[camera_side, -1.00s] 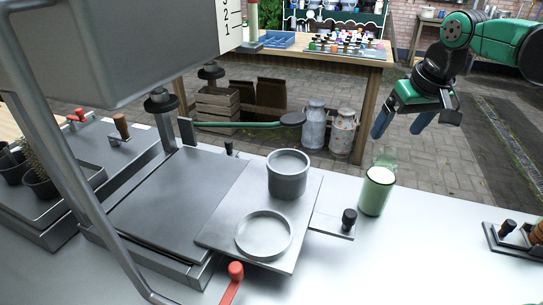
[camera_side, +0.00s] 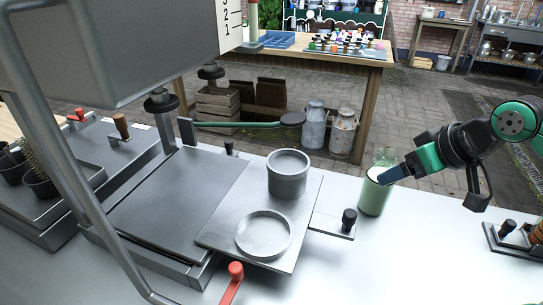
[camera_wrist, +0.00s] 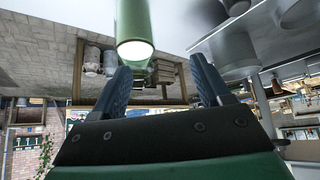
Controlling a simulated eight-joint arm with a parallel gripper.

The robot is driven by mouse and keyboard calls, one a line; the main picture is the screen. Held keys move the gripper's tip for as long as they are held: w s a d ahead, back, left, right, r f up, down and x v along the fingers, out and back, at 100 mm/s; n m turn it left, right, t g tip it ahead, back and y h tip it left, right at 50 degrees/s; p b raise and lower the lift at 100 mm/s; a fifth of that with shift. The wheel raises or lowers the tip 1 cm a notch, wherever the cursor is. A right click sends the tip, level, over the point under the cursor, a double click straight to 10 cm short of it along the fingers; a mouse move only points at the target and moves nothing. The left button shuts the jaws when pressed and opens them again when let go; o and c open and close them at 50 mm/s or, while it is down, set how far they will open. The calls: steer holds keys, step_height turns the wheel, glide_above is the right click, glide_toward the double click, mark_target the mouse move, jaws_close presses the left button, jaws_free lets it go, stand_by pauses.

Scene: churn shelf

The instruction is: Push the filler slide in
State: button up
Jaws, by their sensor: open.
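The filler slide (camera_side: 230,228) is a flat grey metal plate that sticks out to the right of the filler base (camera_side: 150,255). A grey cup (camera_side: 287,178) and a shallow round ring (camera_side: 264,236) sit on it. A bracket with a black knob (camera_side: 348,222) is at its right end. My gripper (camera_side: 432,182) is to the right of the knob and above the counter, apart from the slide. In the wrist view, its two blue fingers (camera_wrist: 160,88) are spread with nothing between them. A finger overlaps the green glass in the side view; I cannot tell whether they touch.
A green glass with pale contents (camera_side: 373,196) stands right of the knob; in the wrist view it shows ahead of the fingers (camera_wrist: 133,28). A red-handled lever (camera_side: 235,272) is at the front. A rack of small tools (camera_side: 517,238) is at the right edge. The counter's front right is clear.

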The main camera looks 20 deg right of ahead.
mark_target(284, 209)
steer(key=s+d+m, duration=0.1)
steer(key=m, duration=0.2)
steer(key=s+d+f+m+g+y, duration=0.1)
steer(key=m, duration=0.2)
steer(key=s+d+m+g, duration=0.1)
steer(key=m, duration=0.2)
steer(key=shift+s+f+m+y, duration=0.2)
steer(key=shift+f+m+y, duration=0.1)
steer(key=shift+m, duration=0.1)
jaws_close()
steer(key=s+r+m+y, duration=0.35)
steer(key=m+y, duration=0.25)
steer(key=m, duration=0.9)
steer(key=w+a+r+x, duration=0.1)
steer(key=x, duration=1.1)
steer(key=shift+w+a, duration=0.1)
steer(key=shift+a, duration=0.05)
steer(key=w+a, duration=1)
steer(key=shift+a, duration=0.1)
